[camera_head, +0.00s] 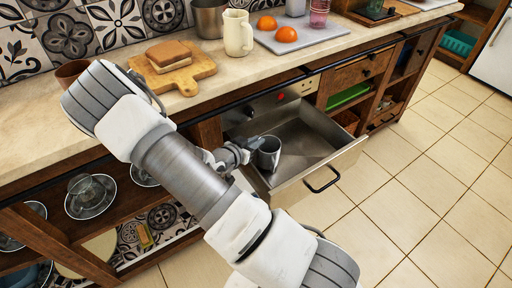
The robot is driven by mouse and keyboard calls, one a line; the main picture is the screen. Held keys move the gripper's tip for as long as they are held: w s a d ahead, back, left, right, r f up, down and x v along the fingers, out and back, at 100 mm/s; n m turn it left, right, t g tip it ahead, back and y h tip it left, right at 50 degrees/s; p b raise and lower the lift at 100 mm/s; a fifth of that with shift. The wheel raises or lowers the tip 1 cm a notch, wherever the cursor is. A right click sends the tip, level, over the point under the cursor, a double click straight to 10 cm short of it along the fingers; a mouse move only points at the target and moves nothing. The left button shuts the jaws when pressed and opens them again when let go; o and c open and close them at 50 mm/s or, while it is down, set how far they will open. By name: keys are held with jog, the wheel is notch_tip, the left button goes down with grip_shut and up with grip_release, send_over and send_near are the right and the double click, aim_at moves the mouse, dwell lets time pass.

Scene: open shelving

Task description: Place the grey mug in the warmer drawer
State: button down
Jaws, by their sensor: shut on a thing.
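The grey mug (269,153) is upright, over or inside the left part of the open warmer drawer (318,143). My gripper (254,152) is shut on the mug at its left side. The fingertips are small and partly hidden by the mug and my wrist. The drawer is metal, pulled out, with a dark handle (322,181) on its front. Its floor is bare to the right of the mug. I cannot tell whether the mug's base touches the drawer floor.
My arm crosses the view in front of the counter (120,110). On the counter are a sandwich on a wooden board (203,67), a cream jug (237,33) and oranges on a grey board (318,37). Plates and glass lids stand on the lower left shelf (110,215). The tiled floor at right is clear.

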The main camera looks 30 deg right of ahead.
jog(key=shift+f, duration=0.8)
jog(key=shift+f, duration=0.15)
jog(key=c, duration=0.9)
grip_release()
jog(key=p+v, duration=0.4)
jog(key=v, duration=0.8)
jog(key=shift+s, duration=0.1)
